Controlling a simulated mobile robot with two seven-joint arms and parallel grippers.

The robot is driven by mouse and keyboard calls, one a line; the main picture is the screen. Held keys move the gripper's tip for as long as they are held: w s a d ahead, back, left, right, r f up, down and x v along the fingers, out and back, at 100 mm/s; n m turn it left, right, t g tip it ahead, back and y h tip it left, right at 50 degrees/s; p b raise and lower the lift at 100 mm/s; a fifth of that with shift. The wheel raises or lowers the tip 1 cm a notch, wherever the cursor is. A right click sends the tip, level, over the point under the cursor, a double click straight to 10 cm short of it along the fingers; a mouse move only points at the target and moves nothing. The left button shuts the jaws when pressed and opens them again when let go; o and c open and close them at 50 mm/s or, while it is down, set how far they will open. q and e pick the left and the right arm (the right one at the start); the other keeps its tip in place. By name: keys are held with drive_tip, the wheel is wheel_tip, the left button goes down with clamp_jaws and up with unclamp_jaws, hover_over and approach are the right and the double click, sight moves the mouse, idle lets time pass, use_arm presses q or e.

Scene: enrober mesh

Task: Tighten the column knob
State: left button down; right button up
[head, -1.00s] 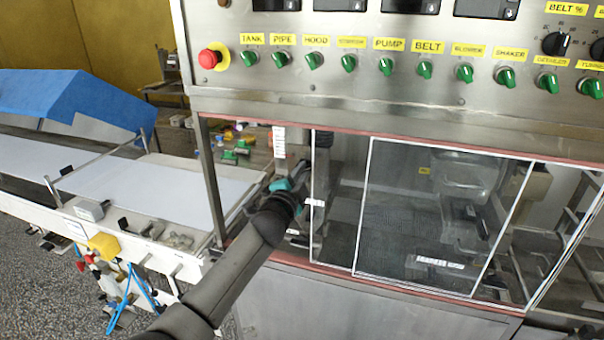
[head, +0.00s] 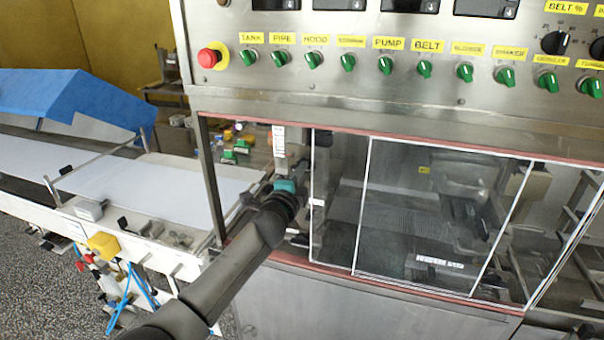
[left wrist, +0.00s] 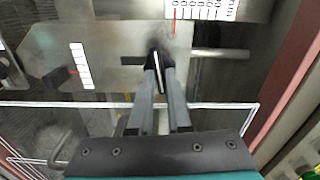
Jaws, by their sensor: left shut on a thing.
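My left gripper (left wrist: 160,75) is shut on the column knob (left wrist: 157,50), a small black knob on a grey metal plate (left wrist: 110,62) in the left wrist view. The fingers hide much of the knob. In the head view my left arm reaches into the opening at the left of the machine. There the left gripper (head: 297,172) is small, and the knob cannot be made out. The metal column with a white scale (head: 279,142) stands just above the gripper. My right gripper is not in view.
Clear sliding panels (head: 430,220) are to the right of the arm. A control panel (head: 400,95) with green switches and a red stop button (head: 209,58) is above. A white conveyor belt (head: 150,188) lies to the left. A white scale strip (left wrist: 80,65) shows near the knob.

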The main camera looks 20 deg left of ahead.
use_arm(q)
drive_tip(key=shift+f+m, duration=0.2)
drive_tip(key=shift+m, duration=0.5)
drive_tip(key=c, duration=1.2)
unclamp_jaws()
drive_tip(key=shift+o, duration=0.2)
drive_tip(key=shift+r, duration=0.1)
drive_tip(key=shift+s, duration=0.15)
drive_tip(key=s, duration=1.5)
drive_tip(key=shift+a, duration=0.2)
